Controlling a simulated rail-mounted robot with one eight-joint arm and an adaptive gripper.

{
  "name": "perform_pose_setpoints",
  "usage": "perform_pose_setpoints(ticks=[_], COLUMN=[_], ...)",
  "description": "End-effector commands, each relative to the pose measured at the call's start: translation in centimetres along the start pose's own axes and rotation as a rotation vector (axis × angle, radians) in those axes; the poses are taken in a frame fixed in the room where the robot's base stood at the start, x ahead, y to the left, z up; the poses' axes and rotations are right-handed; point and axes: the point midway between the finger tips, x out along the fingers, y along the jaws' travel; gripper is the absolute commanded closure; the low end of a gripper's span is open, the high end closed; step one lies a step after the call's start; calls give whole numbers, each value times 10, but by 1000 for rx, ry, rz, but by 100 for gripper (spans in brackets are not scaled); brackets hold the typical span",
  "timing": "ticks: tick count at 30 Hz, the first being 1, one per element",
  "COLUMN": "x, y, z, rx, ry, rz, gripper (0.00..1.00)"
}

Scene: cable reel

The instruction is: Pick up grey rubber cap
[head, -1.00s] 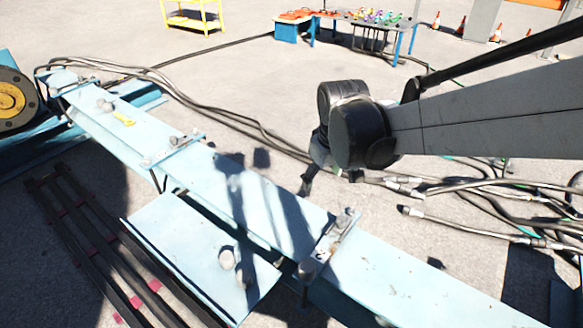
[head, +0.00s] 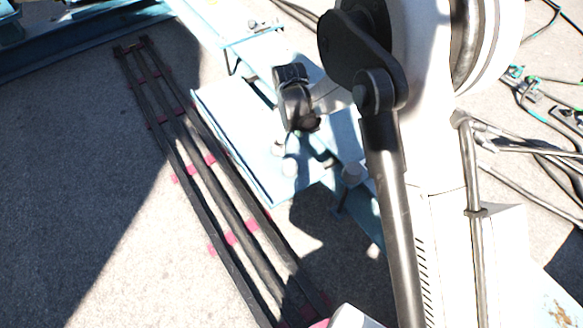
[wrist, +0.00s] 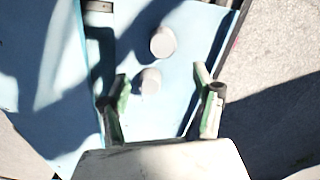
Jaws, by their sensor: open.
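Two grey rubber caps sit on a light blue side plate (head: 235,135). In the wrist view, the larger-looking cap (wrist: 162,42) is farther up the picture, and the smaller-looking cap (wrist: 150,81) lies closer to my gripper. In the head view the caps show as small pale round shapes, one cap (head: 278,148) beside the other (head: 289,167). My gripper (wrist: 160,76) is open and empty, its two green-edged fingers either side of the nearer cap in the picture. I cannot tell its height above the plate. In the head view the fingers are not clear below my dark wrist.
Dark rails with pink-red spacers (head: 232,236) lie on the ground left of the plate. The blue beam (head: 345,130) runs beside the plate, with a grey knob (head: 352,173) on it. Hoses (head: 530,150) lie at the right.

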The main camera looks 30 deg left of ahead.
Motion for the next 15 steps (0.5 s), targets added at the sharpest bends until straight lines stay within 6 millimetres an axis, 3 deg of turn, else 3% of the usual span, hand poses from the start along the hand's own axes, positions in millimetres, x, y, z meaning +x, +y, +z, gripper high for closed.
perform_pose_setpoints(ticks=[5,15], x=[20,78], y=[-3,-2], z=[-3,-2], rx=[-9,-8], ry=[-3,-3], rz=[-3,-2], gripper=[37,37])
